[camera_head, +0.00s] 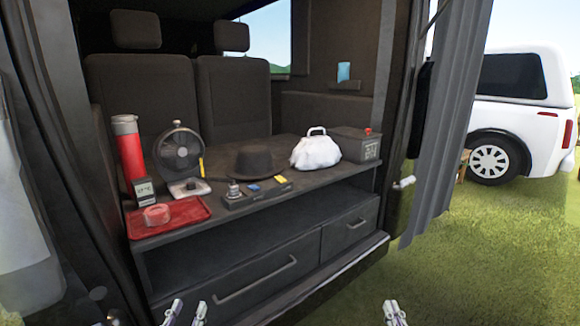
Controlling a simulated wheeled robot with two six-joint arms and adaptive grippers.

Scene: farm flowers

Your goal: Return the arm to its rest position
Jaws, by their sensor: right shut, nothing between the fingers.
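My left gripper (186,312) shows at the bottom edge, left of centre. Its two fingertips point up and stand apart, with nothing visible between them. My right gripper (394,313) shows at the bottom edge, right of centre. Its fingers are together and hold nothing. Both grippers appear low in front of the van's cabinet (250,237) and clear of the things on its top. The rest of both arms is out of the picture.
On the cabinet top are a red tray (190,212) with red tape (156,215), a red flask (128,145), a fan (180,152), a black hat (255,162), a white bag (315,150) and a grey box (356,144).

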